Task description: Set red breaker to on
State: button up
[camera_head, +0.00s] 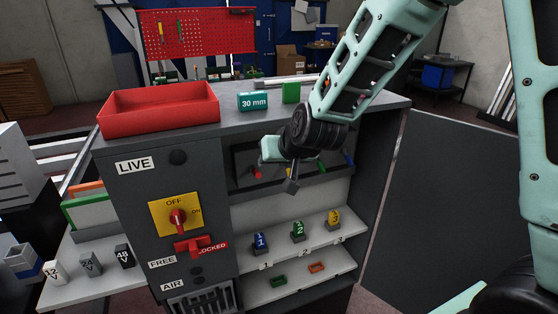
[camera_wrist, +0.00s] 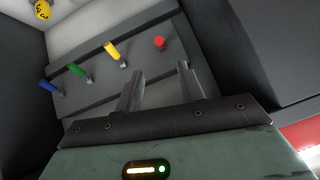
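The red breaker (camera_wrist: 159,43) is a short lever with a red tip at the right end of a dark panel (camera_wrist: 140,65) in the wrist view. Its tip looks nearly end-on there, unlike the longer-looking yellow, green and blue levers. It also shows small in the head view (camera_head: 257,173), at the panel's left end. My gripper (camera_wrist: 160,70) is open and empty, its two fingers apart. The red tip shows between and just beyond the fingertips, with no visible contact. In the head view my wrist hides part of the panel.
Yellow (camera_wrist: 115,52), green (camera_wrist: 77,71) and blue (camera_wrist: 50,88) levers stand in a row beside the red one. A red-handled rotary switch (camera_head: 178,219) is on the cabinet front. Numbered blocks stand on the shelf below. A red tray (camera_head: 160,119) sits on top.

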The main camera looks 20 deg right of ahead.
jog(key=shift+v, duration=1.5)
jog(key=shift+w, duration=0.1)
